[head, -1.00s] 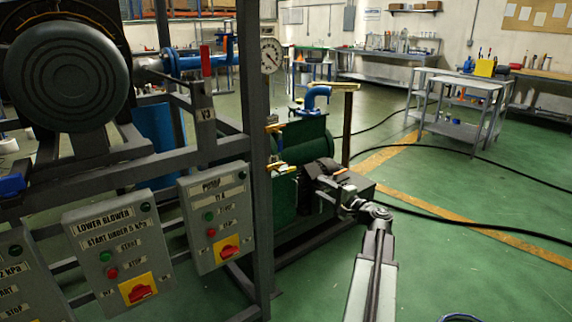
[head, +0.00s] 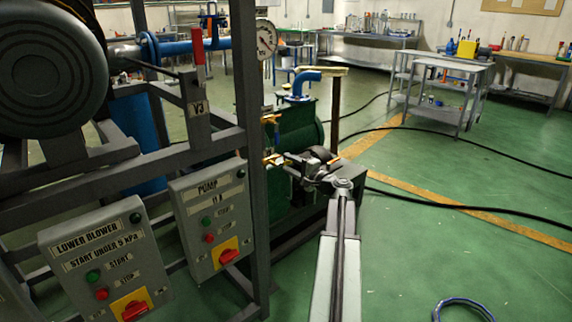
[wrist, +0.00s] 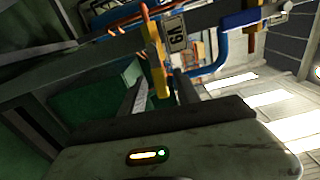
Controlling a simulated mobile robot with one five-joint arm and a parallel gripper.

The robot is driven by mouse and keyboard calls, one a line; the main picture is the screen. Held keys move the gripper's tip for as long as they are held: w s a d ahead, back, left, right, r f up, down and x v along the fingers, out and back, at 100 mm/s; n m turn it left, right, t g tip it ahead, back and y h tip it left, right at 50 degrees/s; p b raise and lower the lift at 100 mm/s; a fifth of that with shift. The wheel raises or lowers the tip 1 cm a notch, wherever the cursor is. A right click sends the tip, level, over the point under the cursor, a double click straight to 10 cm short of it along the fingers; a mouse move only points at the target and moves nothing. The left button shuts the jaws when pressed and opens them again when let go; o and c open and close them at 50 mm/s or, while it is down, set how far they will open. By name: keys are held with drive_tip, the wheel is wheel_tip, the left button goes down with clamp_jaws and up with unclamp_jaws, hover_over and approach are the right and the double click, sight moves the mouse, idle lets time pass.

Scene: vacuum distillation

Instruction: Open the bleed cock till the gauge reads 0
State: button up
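Two brass cocks stick out from the grey frame post in the head view: an upper one (head: 270,118) and a lower one (head: 272,159). I cannot tell from the head view which is the bleed cock. My gripper (head: 286,161) is at the lower one. In the wrist view a yellow lever (wrist: 155,55) beside a tag reading V9 (wrist: 177,30) reaches down between the fingers of my gripper (wrist: 160,88). The fingers stand apart; no firm grip shows. The round white gauge (head: 266,38) is on the post above; its dark needle is too small to read.
The green pump (head: 298,135) with its blue elbow pipe stands behind my gripper. Control boxes for the pump (head: 212,220) and lower blower (head: 108,262) hang at the left. A black hose (head: 440,204) crosses the open green floor at the right.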

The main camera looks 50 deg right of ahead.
drive_tip(key=shift+w+d, duration=0.15)
drive_tip(key=shift+w, duration=0.55)
drive_tip(key=shift+c, duration=0.4)
clamp_jaws()
idle(0.5)
